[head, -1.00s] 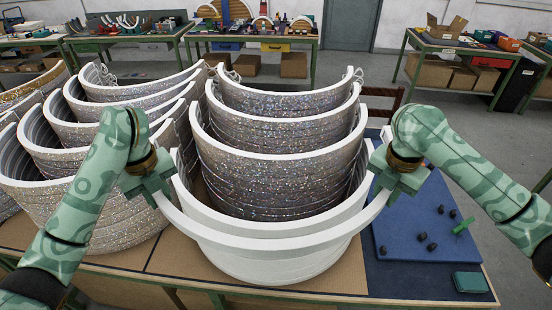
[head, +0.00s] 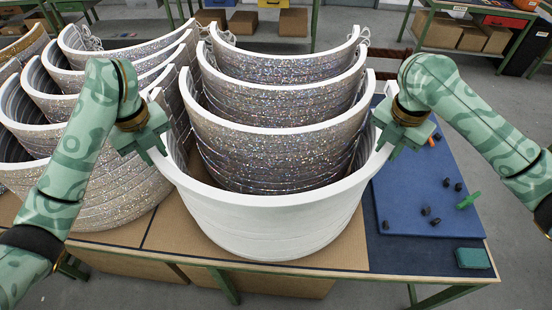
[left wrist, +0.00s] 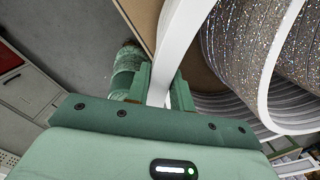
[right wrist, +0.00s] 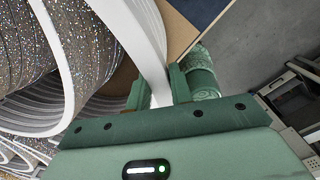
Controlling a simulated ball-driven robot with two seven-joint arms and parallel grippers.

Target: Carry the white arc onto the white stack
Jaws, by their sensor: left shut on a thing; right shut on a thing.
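A white arc (head: 262,200) spans between my two grippers at the front of the arc stacks. It appears to lie on the white stack (head: 280,235), level and lined up with it; I see no gap from the head view. My left gripper (head: 150,148) is shut on the arc's left end, and the left wrist view shows the white band (left wrist: 180,40) between its fingers. My right gripper (head: 392,145) is shut on the right end; the right wrist view shows the white band (right wrist: 150,70) between its fingers. The fingertips are partly hidden by the gripper bodies.
Glittery arc stacks with white tops (head: 270,150) stand just behind, and more stand at the left (head: 110,190). The table's front edge is close.

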